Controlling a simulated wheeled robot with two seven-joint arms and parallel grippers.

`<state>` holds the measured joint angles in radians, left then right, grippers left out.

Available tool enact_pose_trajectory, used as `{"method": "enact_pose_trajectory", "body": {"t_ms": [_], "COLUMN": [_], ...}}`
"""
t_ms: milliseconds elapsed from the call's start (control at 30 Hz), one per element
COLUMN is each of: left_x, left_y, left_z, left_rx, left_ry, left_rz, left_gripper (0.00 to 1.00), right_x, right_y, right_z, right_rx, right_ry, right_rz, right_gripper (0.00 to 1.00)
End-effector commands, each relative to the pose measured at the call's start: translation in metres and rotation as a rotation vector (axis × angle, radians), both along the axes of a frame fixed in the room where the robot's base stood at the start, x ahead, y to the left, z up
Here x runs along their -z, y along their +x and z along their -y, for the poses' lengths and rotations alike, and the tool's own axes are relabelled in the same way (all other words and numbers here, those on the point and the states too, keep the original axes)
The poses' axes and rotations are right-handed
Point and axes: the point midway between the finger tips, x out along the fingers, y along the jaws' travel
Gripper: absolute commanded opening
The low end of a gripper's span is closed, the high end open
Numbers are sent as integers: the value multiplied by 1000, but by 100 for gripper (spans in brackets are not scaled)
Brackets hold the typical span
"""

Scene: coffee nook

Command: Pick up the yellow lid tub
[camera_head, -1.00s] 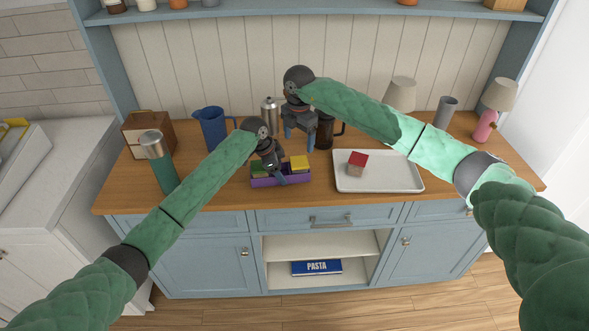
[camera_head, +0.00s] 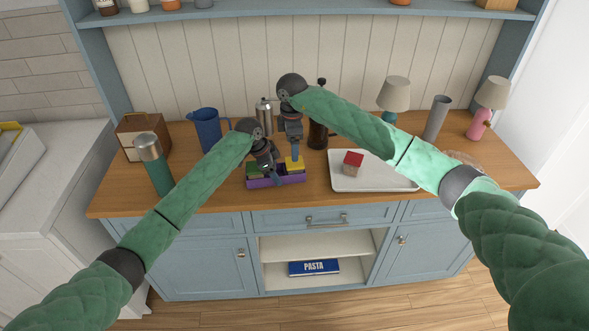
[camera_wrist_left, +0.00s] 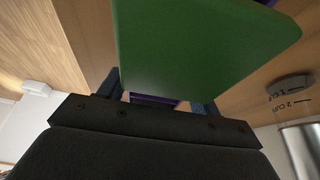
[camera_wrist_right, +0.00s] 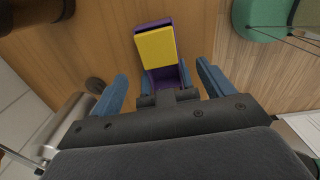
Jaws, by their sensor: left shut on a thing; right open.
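The yellow lid tub (camera_head: 294,163) sits in the right part of a purple bin (camera_head: 285,179) on the counter. In the right wrist view the yellow lid (camera_wrist_right: 155,47) lies ahead between the spread fingers. My right gripper (camera_head: 293,148) is open above the tub, its far finger hidden. My left gripper (camera_head: 272,174) is low at the bin's middle, shut on a green tub (camera_wrist_left: 195,45), whose broad green face fills the left wrist view. The green tub (camera_head: 255,169) also shows at the bin's left end. Whether it is lifted I cannot tell.
A white tray (camera_head: 385,182) with a red-topped block (camera_head: 353,163) lies right of the bin. A dark coffee press (camera_head: 318,132) and a metal canister (camera_head: 264,111) stand behind. A blue pitcher (camera_head: 208,130) and a green flask (camera_head: 156,168) stand left.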

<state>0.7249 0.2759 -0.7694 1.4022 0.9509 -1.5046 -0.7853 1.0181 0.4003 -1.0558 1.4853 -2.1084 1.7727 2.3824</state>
Motion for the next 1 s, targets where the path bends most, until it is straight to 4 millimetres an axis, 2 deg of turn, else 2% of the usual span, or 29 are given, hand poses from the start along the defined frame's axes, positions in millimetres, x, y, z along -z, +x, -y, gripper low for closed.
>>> {"method": "enact_pose_trajectory", "body": {"t_ms": [100,367,700,967,1000], "left_x": [-1,-1,-1,-1,-1], "left_y": [0,0,0,0,0], "left_z": [0,0,0,0,0], "left_rx": [0,0,0,0,0], "left_ry": [-1,0,-1,0,-1], "left_rz": [0,0,0,0,0], "left_gripper": [39,39,39,39,39], "right_x": [18,34,75,78,78], "right_y": [0,1,4,4,4], "right_z": [0,2,7,7,7], "right_rx": [0,0,0,-1,-1], "right_ry": [1,0,1,1,1], "right_rz": [-1,0,0,1,1], "right_gripper": [80,80,80,80,72]}}
